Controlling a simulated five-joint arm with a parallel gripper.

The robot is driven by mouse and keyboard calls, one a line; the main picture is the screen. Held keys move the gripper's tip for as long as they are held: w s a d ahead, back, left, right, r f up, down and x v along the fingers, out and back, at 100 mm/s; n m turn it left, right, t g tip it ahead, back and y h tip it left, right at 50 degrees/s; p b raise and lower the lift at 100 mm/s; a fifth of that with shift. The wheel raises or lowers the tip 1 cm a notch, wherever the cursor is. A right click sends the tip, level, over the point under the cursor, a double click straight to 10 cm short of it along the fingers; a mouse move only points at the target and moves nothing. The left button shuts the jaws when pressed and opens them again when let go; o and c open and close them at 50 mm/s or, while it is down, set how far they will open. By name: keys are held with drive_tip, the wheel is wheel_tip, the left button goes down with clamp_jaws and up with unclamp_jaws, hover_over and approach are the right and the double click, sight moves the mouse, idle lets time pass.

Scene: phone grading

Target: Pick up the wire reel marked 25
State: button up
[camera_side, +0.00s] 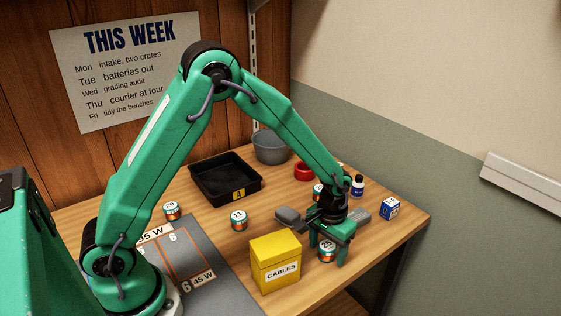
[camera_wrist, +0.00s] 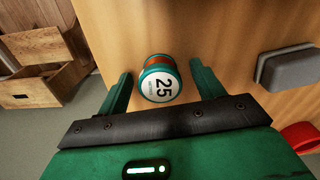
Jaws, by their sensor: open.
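The wire reel marked 25 (camera_side: 327,251) stands on the wooden table near its front right edge, behind and between my gripper's fingers in the side view. It is a small teal-rimmed reel with orange winding and a white label. In the wrist view the reel (camera_wrist: 160,80) lies between the two open fingers, with a gap on each side. My gripper (camera_side: 329,254) points down and is open and empty; its fingers also show in the wrist view (camera_wrist: 160,88). I cannot tell exactly how far the fingertips are above the table.
A yellow CABLES box (camera_side: 276,264) stands close left of my gripper. Other reels are marked 31 (camera_side: 239,220) and 29 (camera_side: 171,211). Grey blocks lie beside my wrist.

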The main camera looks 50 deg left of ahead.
sight(328, 245)
drive_tip(key=c, duration=1.1)
drive_tip(key=shift+o, duration=0.2)
drive_tip(key=shift+r, duration=0.15)
drive_tip(key=shift+r, duration=0.45)
wheel_tip(328, 245, up, 3)
drive_tip(key=shift+r, duration=0.15)
drive_tip(key=s+d+r, duration=0.6)
drive_tip(key=s+d, duration=0.2)
drive_tip(key=shift+d+r, duration=0.25)
drive_tip(key=shift+r, duration=0.05)
